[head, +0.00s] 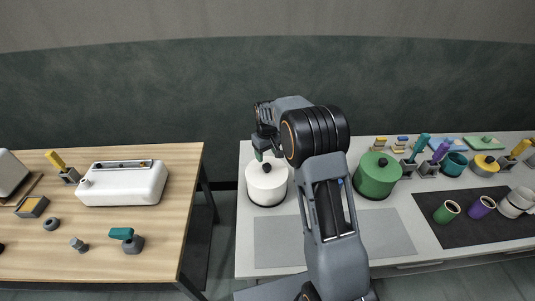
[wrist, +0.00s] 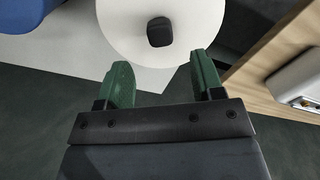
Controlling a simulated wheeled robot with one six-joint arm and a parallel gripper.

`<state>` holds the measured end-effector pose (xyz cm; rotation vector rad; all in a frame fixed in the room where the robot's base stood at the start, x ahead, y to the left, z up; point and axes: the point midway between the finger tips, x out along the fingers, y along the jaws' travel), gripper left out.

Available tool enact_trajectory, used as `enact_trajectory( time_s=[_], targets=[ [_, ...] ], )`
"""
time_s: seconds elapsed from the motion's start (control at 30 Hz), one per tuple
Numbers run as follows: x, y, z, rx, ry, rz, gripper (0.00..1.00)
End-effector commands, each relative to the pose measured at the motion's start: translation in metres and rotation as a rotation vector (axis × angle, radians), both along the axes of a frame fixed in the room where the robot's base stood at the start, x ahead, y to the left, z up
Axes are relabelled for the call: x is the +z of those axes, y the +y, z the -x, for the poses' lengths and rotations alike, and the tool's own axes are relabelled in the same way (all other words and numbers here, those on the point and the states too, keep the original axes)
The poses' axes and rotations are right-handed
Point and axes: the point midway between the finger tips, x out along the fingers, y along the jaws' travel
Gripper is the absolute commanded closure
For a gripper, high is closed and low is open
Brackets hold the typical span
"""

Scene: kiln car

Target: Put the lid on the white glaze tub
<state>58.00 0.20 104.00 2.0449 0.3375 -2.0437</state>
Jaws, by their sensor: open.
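The white glaze tub (head: 256,192) stands near the left end of the light counter. A white lid with a black knob (head: 266,168) lies on top of it; I cannot tell how firmly it is seated. In the wrist view the round white lid (wrist: 120,30) fills the top middle, its knob (wrist: 160,32) beyond the fingertips. My gripper (head: 266,153) is just behind and above the tub. Its green fingers (wrist: 164,75) are apart, with nothing between them, at the near edge of the lid.
A lidded green tub (head: 377,176) stands to the right, past my arm. Farther right are a yellow tub (head: 484,165), a teal bowl (head: 454,164) and cups on a dark mat (head: 468,232). A grey mat (head: 275,240) lies bare in front. A wooden table (head: 155,235) is left, across a gap.

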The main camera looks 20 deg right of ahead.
Motion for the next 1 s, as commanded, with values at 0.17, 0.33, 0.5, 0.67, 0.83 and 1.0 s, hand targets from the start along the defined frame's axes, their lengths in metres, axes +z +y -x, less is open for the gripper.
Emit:
enact_trajectory(
  time_s=[0.17,0.33,0.5,0.67,0.83,1.0],
  targets=[
    [0.009,0.0,0.0,0.0,0.0,0.0,0.39],
    [0.012,0.0,0.0,0.0,0.001,0.0,0.39],
    [0.011,0.0,0.0,0.0,0.0,0.0,0.39],
    [0.012,0.0,0.0,0.0,0.0,0.0,0.39],
    [0.027,0.0,-0.001,0.0,-0.004,0.0,0.39],
    [0.059,0.0,-0.001,0.0,-0.005,0.0,0.39]
  ],
)
